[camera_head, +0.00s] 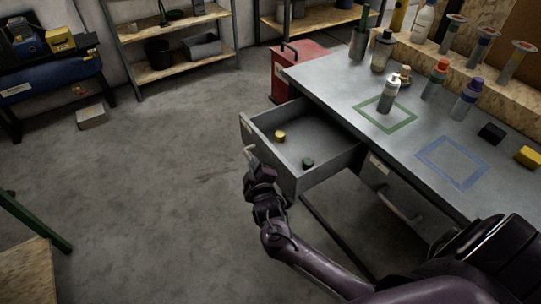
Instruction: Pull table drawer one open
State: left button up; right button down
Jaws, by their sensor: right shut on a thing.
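The grey table (330,83) stands at the right. One of its drawers (303,185) is pulled well out to the left, with a small yellow item (280,136) and a small dark green item (308,163) inside. My right gripper (252,160) is at the handle (248,151) on the open drawer's front and is shut on it; the fingertips are small and partly hidden. A second drawer (385,182) with a pale handle is closed, nearer to me. My left gripper is not in view.
Several bottles, a white one (388,95) among them, stand on the tabletop, near green and blue taped squares. A red cabinet (284,75) stands behind the table. Shelves (170,70) line the back wall. The floor (150,180) left of the drawer is clear.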

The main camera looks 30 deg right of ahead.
jog(key=shift+s+a, duration=0.15)
jog(key=shift+a, duration=1.95)
jog(key=c, duration=1.5)
grip_release()
jog(key=shift+o, duration=0.2)
jog(key=v, duration=0.7)
jog(key=shift+s+p, duration=0.4)
